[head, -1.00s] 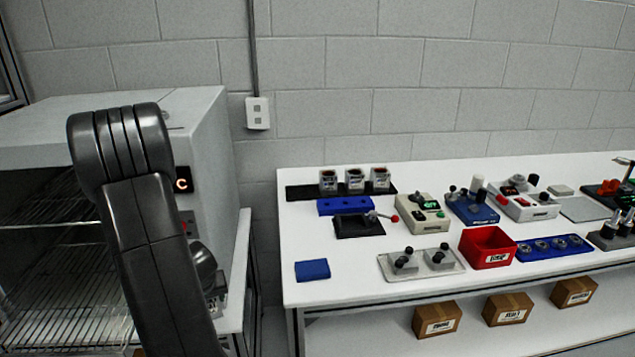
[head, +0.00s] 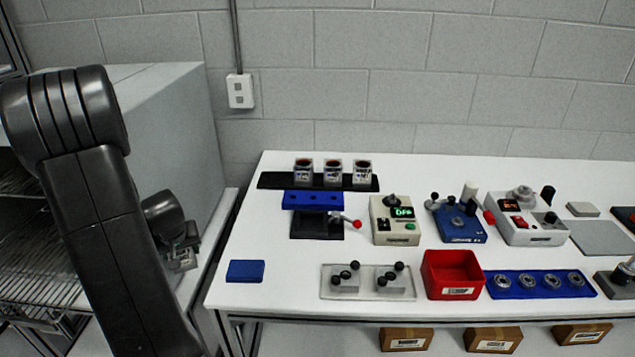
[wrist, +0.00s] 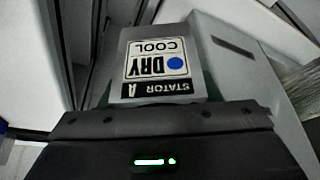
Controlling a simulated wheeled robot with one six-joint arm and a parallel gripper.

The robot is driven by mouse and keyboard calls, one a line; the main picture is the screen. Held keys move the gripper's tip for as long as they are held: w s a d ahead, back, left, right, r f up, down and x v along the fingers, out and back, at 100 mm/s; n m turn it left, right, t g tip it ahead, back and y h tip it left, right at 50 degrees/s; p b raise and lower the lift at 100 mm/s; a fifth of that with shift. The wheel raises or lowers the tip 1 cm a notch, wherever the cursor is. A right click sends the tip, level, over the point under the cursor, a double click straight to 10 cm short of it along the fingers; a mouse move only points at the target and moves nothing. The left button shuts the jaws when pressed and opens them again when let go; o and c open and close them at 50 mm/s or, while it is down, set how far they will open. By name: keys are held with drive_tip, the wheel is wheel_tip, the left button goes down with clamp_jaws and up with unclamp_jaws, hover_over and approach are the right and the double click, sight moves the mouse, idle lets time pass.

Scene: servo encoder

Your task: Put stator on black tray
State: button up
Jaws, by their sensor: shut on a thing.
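A grey stator (wrist: 165,65) with a label reading "STATOR A", "DRY" and "COOL" is between my gripper's jaws (wrist: 160,110) in the wrist view, its label upside down. In the head view my gripper (head: 183,250) is at the left, beside the white table and partly hidden by my arm. It is shut on the stator. A long black tray (head: 274,181) lies along the back of the table. Three grey labelled cups (head: 332,174) with reddish-brown tops stand on it, leaving short bare stretches at both ends. My gripper is left of the tray and apart from it.
A blue holed block (head: 312,201) and a black fixture with a red-knobbed lever (head: 316,227) are in front of the tray. A blue pad (head: 245,271), red bin (head: 452,275) and several devices occupy the table. Its front-left surface is mostly clear. A grey cabinet (head: 175,120) stands left.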

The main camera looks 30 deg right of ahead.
drive_tip(key=w+d+r+m+h, duration=0.1)
drive_tip(key=w+d+r, duration=0.4)
drive_tip(key=d, duration=0.7)
drive_tip(key=w+d+r+m+h, duration=0.1)
drive_tip(key=w+d+r+m, duration=0.3)
drive_tip(key=d+r, duration=0.4)
drive_tip(key=w+d, duration=0.1)
drive_tip(key=d, duration=0.4)
drive_tip(key=shift+w+m+g, duration=0.3)
drive_tip(key=shift+w+g, duration=0.1)
